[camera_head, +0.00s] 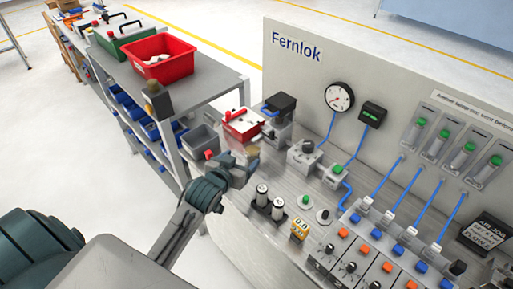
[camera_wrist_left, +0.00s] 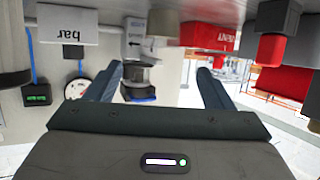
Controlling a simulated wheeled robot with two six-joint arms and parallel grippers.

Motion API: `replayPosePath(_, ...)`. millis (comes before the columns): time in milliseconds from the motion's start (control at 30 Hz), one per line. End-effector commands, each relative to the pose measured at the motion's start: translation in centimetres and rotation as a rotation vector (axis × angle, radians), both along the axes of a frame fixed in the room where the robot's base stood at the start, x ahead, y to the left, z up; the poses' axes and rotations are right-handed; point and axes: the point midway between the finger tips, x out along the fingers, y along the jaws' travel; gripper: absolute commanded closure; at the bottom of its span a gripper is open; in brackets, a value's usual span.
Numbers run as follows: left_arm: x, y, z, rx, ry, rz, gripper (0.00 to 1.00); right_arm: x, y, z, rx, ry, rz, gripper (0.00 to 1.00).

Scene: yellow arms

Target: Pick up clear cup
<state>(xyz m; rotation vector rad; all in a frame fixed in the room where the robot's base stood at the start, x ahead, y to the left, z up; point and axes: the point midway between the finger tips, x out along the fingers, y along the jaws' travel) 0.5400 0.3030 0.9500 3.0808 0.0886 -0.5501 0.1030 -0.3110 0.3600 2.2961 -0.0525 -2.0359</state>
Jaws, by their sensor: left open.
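I cannot clearly pick out the clear cup in either view; a faint pale patch beside the gripper in the head view is too blurred to name. My left gripper (camera_head: 240,168) is over the left end of the grey bench (camera_head: 276,174), near its front edge. In the left wrist view the gripper (camera_wrist_left: 160,72) is open, its two dark fingers spread with nothing held. A grey cylindrical thing with a dark blue end (camera_wrist_left: 140,78) shows beyond the gap, apart from the fingers. My right gripper is in neither view.
A red box (camera_head: 242,124) and a black-topped device (camera_head: 280,106) stand behind the gripper. Two dark cylinders with pale tops (camera_head: 268,202) stand to its right. The Fernlok panel (camera_head: 300,75) rises behind.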

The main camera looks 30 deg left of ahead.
Motion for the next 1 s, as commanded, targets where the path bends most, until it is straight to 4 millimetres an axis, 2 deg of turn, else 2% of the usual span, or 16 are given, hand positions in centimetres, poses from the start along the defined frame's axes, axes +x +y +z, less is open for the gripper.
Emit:
replayPosePath(100,2.0,0.1,-0.5,-0.001,0.001,0.000,0.25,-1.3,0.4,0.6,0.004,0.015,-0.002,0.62)
replayPosePath(300,3.8,0.2,-1.4,0.000,0.001,0.000,0.25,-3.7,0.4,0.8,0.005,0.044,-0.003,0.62)
replayPosePath(467,4.9,0.4,-1.9,0.000,0.003,0.001,0.25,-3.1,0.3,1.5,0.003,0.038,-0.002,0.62)
replayPosePath(600,6.6,0.5,-2.8,-0.001,0.002,0.001,0.25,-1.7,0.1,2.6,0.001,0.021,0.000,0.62)
replayPosePath(733,8.0,0.6,-3.4,0.000,0.001,0.000,0.25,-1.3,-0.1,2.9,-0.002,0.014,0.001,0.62)
replayPosePath(1000,8.4,0.6,-3.8,0.001,0.000,-0.001,0.25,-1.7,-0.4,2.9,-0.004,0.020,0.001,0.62)
